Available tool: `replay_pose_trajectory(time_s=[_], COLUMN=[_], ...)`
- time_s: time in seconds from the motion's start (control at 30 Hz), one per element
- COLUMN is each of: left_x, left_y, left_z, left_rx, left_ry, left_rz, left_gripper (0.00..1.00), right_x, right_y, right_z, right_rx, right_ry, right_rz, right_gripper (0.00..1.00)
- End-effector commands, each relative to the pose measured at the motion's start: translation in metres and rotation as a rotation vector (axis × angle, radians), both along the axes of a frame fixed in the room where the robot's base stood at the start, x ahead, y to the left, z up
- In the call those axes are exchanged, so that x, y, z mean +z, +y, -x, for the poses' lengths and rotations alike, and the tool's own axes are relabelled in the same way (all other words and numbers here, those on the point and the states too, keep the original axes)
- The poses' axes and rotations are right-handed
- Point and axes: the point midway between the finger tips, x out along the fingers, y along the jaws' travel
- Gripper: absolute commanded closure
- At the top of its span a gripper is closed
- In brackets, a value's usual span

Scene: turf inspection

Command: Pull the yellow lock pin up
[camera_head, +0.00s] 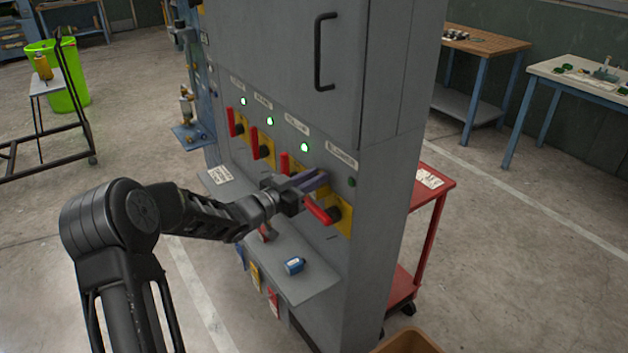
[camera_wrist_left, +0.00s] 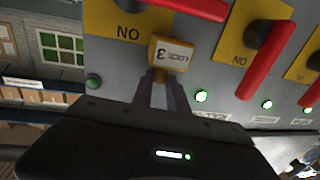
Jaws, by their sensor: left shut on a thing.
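A small yellow block marked "LOCK 3" (camera_wrist_left: 171,54) is the only loose yellow piece at my fingers; I cannot tell whether it is the lock pin. My left gripper (camera_wrist_left: 160,76) is shut on it, close to the panel. In the head view my left gripper (camera_head: 318,182) is just above the rightmost red handle (camera_head: 320,211), which sits on a yellow plate (camera_head: 344,216). The block is hidden there. My right gripper is not in view.
The grey cabinet (camera_head: 375,190) carries several red handles in a row, with green lamps above; the rightmost lamp (camera_head: 351,182) is dark. A blue item (camera_head: 294,266) lies on the shelf (camera_head: 310,287) below. A red cart (camera_head: 432,215) stands right of the cabinet.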

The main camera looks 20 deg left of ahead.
Motion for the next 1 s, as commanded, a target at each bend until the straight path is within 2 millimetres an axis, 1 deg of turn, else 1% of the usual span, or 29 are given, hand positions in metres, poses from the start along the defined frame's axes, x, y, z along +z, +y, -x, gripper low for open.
replay_pose_trajectory(time_s=[0.03, 0.07, 0.3, 0.33, 0.57, 0.6, 0.87, 1.0], left_x=[0.01, 0.011, 0.012, 0.012, 0.011, 0.011, 0.01, 0.009], left_y=[0.0, 0.0, 0.0, 0.0, 0.0, 0.0, 0.001, 0.005], left_z=[-0.001, 0.0, -0.001, -0.001, -0.001, -0.001, 0.001, 0.01], left_rx=[0.0, 0.0, 0.0, 0.0, 0.0, 0.0, 0.001, 0.003], left_ry=[-0.007, -0.007, -0.007, -0.008, -0.005, -0.004, -0.004, -0.003], left_rz=[-0.002, -0.002, 0.001, 0.0, 0.0, 0.0, -0.001, -0.002], left_gripper=[1.0, 1.0, 1.0, 0.79, 0.6, 0.58, 0.58, 0.58], right_x=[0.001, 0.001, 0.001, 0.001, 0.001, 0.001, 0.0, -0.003], right_y=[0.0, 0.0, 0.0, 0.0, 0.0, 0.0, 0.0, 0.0], right_z=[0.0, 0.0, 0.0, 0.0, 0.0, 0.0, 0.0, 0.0], right_rx=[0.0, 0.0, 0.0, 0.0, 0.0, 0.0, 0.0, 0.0], right_ry=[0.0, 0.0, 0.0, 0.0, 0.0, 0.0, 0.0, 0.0], right_rz=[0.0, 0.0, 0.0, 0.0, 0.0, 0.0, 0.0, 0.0], right_gripper=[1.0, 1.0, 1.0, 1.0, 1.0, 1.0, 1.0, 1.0])
